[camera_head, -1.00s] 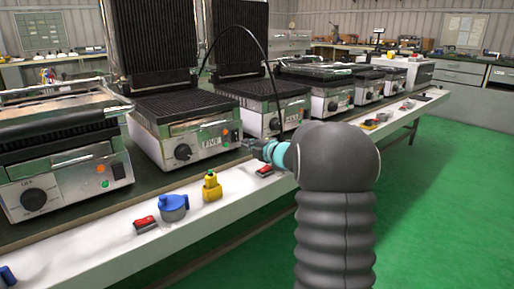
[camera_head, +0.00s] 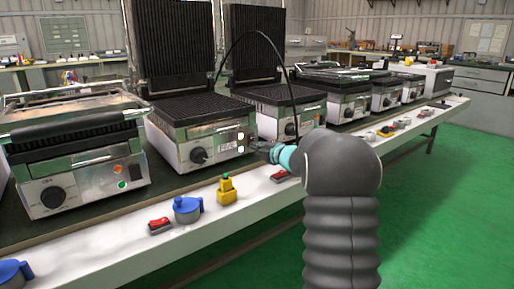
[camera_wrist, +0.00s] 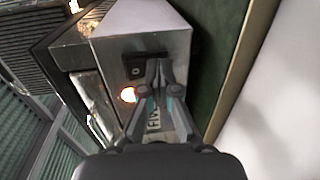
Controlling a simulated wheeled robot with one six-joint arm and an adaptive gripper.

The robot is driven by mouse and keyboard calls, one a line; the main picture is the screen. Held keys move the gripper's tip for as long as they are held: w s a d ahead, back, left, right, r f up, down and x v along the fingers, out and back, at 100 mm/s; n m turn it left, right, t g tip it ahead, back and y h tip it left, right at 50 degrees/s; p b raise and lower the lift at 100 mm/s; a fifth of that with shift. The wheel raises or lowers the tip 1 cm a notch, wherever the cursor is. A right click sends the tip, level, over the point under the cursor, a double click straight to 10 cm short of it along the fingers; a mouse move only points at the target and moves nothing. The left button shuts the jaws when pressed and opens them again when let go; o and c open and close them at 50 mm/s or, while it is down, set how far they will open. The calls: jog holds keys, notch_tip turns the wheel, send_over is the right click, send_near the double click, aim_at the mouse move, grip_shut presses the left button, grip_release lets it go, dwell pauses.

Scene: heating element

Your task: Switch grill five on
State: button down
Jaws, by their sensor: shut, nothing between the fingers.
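Grill five (camera_head: 180,148) stands on the bench with its ribbed lid raised. Its front has a black knob (camera_head: 199,156), a FIVE label and two small lamps (camera_head: 240,142) that look bright and pale. The wrist view shows the FIVE label (camera_wrist: 153,122), a glowing orange-white lamp (camera_wrist: 128,94) and a dark rocker switch (camera_wrist: 146,68) with a 0 mark. My gripper (camera_wrist: 158,68) is shut and empty, its fingertips at the switch and partly hiding it. I cannot tell if they touch. In the head view my gripper (camera_head: 264,150) is at the right end of grill five's front, largely hidden.
A closed grill (camera_head: 75,160) stands to the left and another open grill (camera_head: 285,110) to the right. A black cable arches above my gripper. Along the white bench edge lie a red switch (camera_head: 159,225), a blue plug (camera_head: 187,208) and a yellow button box (camera_head: 227,192). Green floor is clear at right.

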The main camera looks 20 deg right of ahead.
jog(key=v, duration=1.2)
dwell(0.3)
jog(key=shift+a+r, duration=0.1)
jog(key=shift+r, duration=0.25)
jog(key=s+a+r+m+g+h+p, duration=0.25)
jog(key=s+a+r+m+h, duration=0.45)
jog(key=s+m, duration=0.4)
jog(key=s+a+f+m+g+y+p, duration=0.1)
jog(key=s+a+f+m+g, duration=0.1)
jog(key=s, duration=0.7)
jog(key=s+a+f+m+g+y+p, duration=0.1)
jog(key=s+a+f+m+g, duration=0.2)
jog(key=s+a, duration=0.4)
jog(key=s+a+f+m+g+p, duration=0.1)
jog(key=s+a+f+m+g, duration=0.2)
jog(key=s, duration=0.7)
jog(key=shift+s+a+f+m+y, duration=0.4)
jog(key=shift+a+f+m, duration=0.25)
jog(key=shift+a+m, duration=0.45)
